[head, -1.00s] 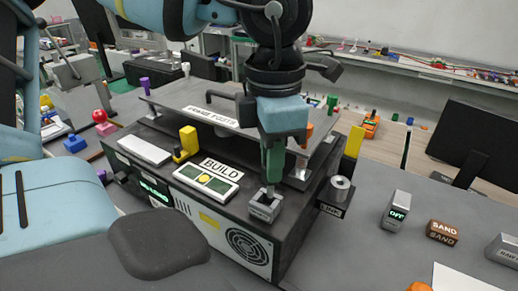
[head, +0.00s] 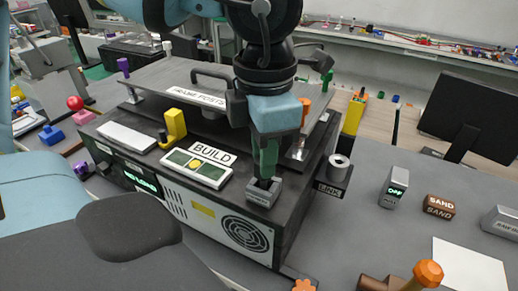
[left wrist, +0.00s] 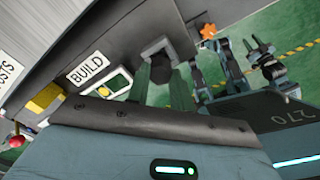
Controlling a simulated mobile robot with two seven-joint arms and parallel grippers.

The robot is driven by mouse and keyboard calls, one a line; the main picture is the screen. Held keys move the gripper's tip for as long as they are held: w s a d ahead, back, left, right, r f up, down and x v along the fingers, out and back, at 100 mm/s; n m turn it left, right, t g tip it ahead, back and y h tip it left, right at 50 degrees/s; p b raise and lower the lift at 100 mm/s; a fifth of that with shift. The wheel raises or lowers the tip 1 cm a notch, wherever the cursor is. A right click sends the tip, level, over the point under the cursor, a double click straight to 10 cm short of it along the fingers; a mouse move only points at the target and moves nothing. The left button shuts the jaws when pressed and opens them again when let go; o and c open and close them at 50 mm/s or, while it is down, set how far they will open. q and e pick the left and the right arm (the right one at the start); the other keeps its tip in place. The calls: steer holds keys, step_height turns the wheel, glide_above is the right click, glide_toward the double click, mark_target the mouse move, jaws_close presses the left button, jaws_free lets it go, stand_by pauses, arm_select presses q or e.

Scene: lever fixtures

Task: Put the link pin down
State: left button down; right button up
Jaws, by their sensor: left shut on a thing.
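My left gripper (head: 265,178) points down over a small grey socket block (head: 277,187) at the front right corner of the black machine. Its green fingers are shut with their tips at the block's dark opening. What they hold, which I take to be the link pin, is hidden between the fingers and in the block. The left wrist view shows the green fingers (left wrist: 160,78) against the grey block (left wrist: 155,47). A grey hollow cylinder (head: 340,161) stands on a holder labelled LINK (head: 332,189) at the machine's right side. My right gripper does not show.
The BUILD panel (head: 196,168) and a yellow lever (head: 176,122) lie left of the block. A raised plate (head: 160,85) with a handle stands behind. A small box with a lit display (head: 393,187), a SAND block (head: 439,207) and white paper (head: 470,264) are at right.

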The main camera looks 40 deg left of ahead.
arm_select(q)
steer(key=shift+w+d+f, duration=0.1)
steer(key=shift+w+f, duration=0.05)
steer(key=c, duration=1.2)
jaws_free()
steer(key=shift+c, duration=0.2)
step_height(320, 180, up, 12)
steer(key=shift+r, duration=0.2)
